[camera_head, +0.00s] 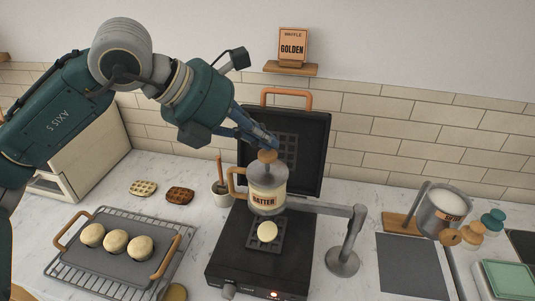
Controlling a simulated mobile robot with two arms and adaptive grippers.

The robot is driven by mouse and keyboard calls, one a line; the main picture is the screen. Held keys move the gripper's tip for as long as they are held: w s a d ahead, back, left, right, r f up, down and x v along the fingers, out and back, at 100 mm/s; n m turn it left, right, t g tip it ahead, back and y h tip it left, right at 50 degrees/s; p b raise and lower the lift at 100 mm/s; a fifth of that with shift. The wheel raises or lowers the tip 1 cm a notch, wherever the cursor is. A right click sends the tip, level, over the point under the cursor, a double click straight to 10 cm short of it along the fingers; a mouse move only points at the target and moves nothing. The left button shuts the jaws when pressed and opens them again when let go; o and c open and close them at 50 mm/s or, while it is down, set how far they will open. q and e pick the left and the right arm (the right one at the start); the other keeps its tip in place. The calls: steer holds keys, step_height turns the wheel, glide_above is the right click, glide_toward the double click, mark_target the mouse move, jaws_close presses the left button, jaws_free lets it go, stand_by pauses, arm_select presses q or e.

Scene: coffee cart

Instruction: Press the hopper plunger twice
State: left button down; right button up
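The batter hopper (268,200) is a cream container labelled BATTER with a wooden side handle, held by a grey arm stand over the open waffle iron. Its plunger has a round wooden knob (267,156) on top of the grey lid. My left gripper (265,144) comes in from the upper left, with its blue fingers at the knob. Whether the fingers touch the knob or are shut cannot be made out. A pale round of batter (267,231) lies on the lower plate of the waffle iron (222,262). My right gripper is not in view.
A tray (99,269) with several pale round buns on a wire rack stands at the left. A small pot (222,194) stands left of the hopper. The hopper stand (343,259), a tilted metal container (447,207) and a grey mat (412,268) are on the right.

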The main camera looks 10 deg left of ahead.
mark_target(264, 153)
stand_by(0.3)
arm_select(q)
steer(key=shift+f, duration=0.1)
steer(key=shift+f+b, duration=0.65)
steer(key=shift+b, duration=0.1)
stand_by(0.4)
stand_by(0.4)
steer(key=shift+r+p, duration=0.7)
steer(key=shift+r, duration=0.45)
steer(key=shift+r+p, duration=1.6)
steer(key=shift+r, duration=0.95)
